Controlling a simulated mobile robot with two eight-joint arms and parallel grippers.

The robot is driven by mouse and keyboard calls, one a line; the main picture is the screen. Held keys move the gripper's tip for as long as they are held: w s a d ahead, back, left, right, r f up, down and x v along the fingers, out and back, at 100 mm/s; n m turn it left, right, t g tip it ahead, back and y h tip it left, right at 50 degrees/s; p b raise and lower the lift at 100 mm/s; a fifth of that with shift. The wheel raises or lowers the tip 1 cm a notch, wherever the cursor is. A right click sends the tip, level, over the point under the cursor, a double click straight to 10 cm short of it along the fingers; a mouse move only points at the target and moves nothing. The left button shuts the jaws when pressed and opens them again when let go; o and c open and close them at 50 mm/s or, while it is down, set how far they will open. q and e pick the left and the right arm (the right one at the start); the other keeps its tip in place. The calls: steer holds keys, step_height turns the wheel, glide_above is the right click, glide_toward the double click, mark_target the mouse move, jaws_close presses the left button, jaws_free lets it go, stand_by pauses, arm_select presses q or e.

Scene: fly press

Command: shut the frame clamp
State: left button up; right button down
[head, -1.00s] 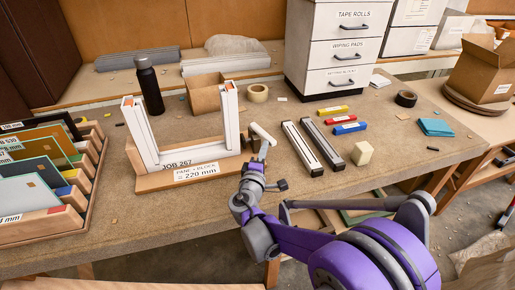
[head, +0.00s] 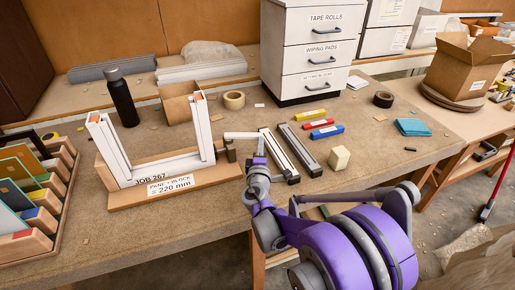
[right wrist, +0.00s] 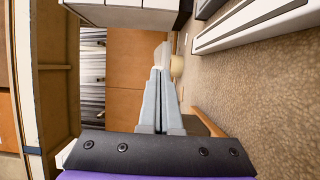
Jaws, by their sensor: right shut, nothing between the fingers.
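The frame clamp (head: 231,153) is a dark post at the base's right end. A light grey lever (head: 240,135) extends from its top to the right, roughly level. My right gripper (head: 261,147) is at the lever's free end, seen from behind. I cannot tell whether it touches the lever. In the right wrist view, its grey fingers (right wrist: 162,65) are together with nothing between them. My left gripper is not in view.
A black bottle (head: 122,98), cardboard box (head: 180,100) and tape roll (head: 234,100) stand behind the frame. The front bench is mostly clear.

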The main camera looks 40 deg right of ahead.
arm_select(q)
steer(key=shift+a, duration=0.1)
arm_select(e)
steer(key=shift+w+d, duration=0.15)
steer(key=shift+d, duration=0.15)
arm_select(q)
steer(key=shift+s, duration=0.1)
arm_select(e)
steer(key=shift+d+r, duration=0.1)
steer(key=shift+r, duration=0.05)
